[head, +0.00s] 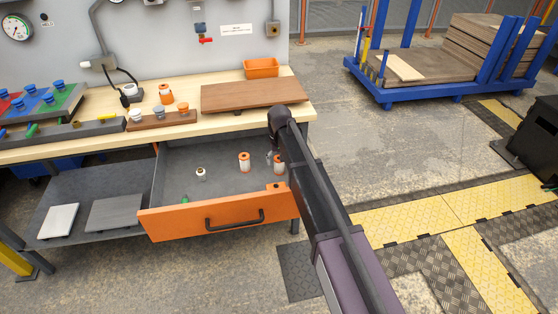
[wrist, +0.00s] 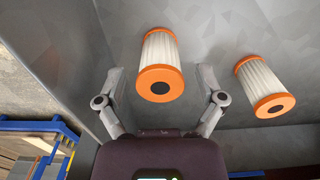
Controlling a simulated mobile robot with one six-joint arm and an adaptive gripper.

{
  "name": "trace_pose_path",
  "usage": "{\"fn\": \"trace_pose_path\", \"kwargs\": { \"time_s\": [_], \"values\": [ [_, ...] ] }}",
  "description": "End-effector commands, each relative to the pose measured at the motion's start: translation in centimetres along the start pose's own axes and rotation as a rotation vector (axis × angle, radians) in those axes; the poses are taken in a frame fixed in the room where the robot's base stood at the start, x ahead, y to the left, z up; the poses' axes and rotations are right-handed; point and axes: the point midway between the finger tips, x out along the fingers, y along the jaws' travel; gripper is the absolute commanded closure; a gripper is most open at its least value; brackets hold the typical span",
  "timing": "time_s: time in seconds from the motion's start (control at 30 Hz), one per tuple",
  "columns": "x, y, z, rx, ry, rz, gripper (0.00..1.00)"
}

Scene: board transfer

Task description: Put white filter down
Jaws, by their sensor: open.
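A white pleated filter with orange ends (wrist: 161,58) is between the spread fingers of my gripper (wrist: 160,76) in the wrist view, with visible gaps on both sides. In the head view this filter (head: 278,163) is at the right side of the open orange drawer (head: 215,217), partly hidden by my arm. A second white filter with orange ends (wrist: 265,85) is to the right in the wrist view. In the head view it stands upright (head: 244,162) in the drawer, left of the first. My gripper is open.
A small white piece with a dark top (head: 200,174) and a green item (head: 184,200) are also in the drawer. The workbench (head: 215,123) above holds a brown board (head: 253,94), an orange bin (head: 261,67) and several fittings. The drawer's left floor is mostly clear.

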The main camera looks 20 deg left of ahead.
Motion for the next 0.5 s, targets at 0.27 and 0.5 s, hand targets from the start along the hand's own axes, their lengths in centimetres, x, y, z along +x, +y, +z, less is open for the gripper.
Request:
{"fn": "trace_pose_path", "kwargs": {
  "time_s": [0.27, 0.5],
  "values": [
    [-0.07, -0.09, 0.01, -0.001, 0.000, 0.000, 0.11],
    [-0.85, -0.08, 0.01, -0.001, 0.000, 0.000, 0.11]
  ]
}}
